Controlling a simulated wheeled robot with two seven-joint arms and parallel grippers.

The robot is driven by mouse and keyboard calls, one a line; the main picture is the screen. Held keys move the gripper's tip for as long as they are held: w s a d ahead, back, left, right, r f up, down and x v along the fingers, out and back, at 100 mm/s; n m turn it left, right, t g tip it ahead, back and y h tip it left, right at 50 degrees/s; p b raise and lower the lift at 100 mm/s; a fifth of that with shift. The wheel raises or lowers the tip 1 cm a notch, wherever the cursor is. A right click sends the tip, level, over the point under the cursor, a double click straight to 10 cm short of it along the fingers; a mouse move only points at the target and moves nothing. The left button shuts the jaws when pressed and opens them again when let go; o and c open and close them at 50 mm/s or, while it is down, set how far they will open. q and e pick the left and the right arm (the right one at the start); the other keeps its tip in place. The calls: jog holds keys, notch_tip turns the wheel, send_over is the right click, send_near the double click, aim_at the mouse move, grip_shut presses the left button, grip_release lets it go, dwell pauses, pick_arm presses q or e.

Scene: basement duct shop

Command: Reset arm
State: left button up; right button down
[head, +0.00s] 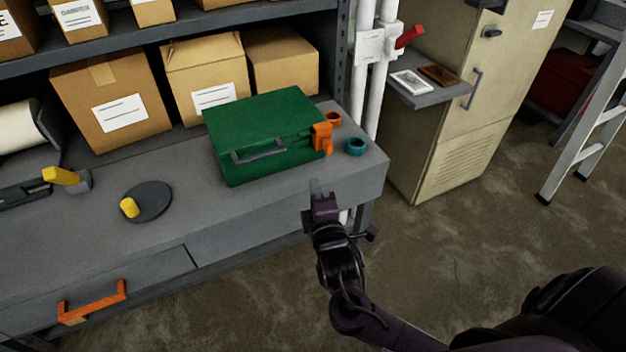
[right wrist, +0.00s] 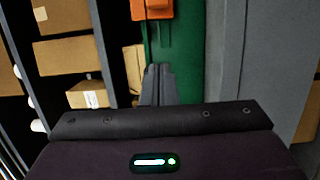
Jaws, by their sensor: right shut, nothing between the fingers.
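My right gripper (head: 315,188) is at the front edge of the grey bench, just in front of the right end of a green case (head: 262,118). In the right wrist view its two fingers (right wrist: 158,84) are together with nothing between them. The green case is closed, with a grey handle (head: 260,150) on its front and an orange latch (head: 322,138) at its right end. The orange latch (right wrist: 151,9) and green side (right wrist: 178,50) also show ahead of the fingers in the right wrist view. My left gripper is not in view.
The bench (head: 225,205) holds a dark disc (head: 152,200) with a yellow knob, a yellow-handled tool (head: 68,178), and a teal ring (head: 356,146). Cardboard boxes (head: 112,95) stand behind. A beige cabinet (head: 450,110) and ladder (head: 590,130) stand right. The floor (head: 470,225) between is clear.

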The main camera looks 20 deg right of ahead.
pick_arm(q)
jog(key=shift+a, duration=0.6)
